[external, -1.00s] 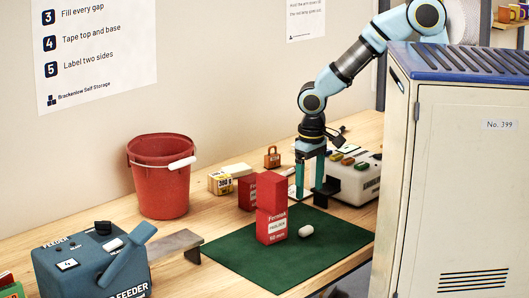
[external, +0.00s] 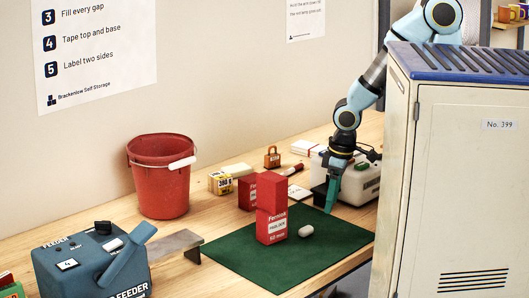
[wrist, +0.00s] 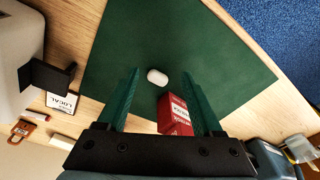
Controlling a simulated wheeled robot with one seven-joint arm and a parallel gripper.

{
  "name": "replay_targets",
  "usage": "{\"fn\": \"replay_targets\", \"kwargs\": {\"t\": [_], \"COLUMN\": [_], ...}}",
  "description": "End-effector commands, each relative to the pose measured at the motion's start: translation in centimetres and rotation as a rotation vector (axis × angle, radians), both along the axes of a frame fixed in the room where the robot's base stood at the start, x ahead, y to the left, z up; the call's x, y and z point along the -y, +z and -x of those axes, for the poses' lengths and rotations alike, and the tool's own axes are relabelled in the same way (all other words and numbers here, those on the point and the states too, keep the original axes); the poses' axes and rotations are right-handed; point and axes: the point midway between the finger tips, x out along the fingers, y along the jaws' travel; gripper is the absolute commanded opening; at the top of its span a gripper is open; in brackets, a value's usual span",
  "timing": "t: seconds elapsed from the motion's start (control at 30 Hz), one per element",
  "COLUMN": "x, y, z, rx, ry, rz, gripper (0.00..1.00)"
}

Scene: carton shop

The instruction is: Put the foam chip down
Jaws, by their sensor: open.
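The white foam chip (external: 306,231) lies on the green mat (external: 341,238), just right of the front red box. It also shows in the wrist view (wrist: 157,76), beyond my fingertips and between their lines. My gripper (external: 330,205) is above the mat's back right part, tilted, with its teal fingers pointing down. In the wrist view the two fingers (wrist: 164,80) are apart with nothing held between them. The chip is clear of both fingers.
A red box (external: 271,228) stands on the mat beside the chip, with another red box behind it. A blue feeder (external: 90,265) is at left, a red bucket (external: 160,180) at the back. A tall cabinet (external: 462,190) blocks the right foreground. The mat's front right is clear.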

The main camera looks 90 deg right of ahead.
Motion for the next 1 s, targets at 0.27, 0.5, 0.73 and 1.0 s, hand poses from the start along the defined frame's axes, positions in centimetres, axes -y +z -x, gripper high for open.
{"fn": "replay_targets", "kwargs": {"t": [0.27,0.5,0.73,1.0], "x": [2.0,3.5,4.1,3.3], "y": [0.7,1.6,1.8,-2.0], "z": [-1.4,-2.9,-3.7,-4.5], "rx": [-0.042,-0.12,-0.167,-0.173], "ry": [-0.958,-1.711,-2.003,-2.018], "rz": [-0.22,-0.407,-0.483,-0.484], "gripper": [0.68,0.68,0.68,0.68]}}
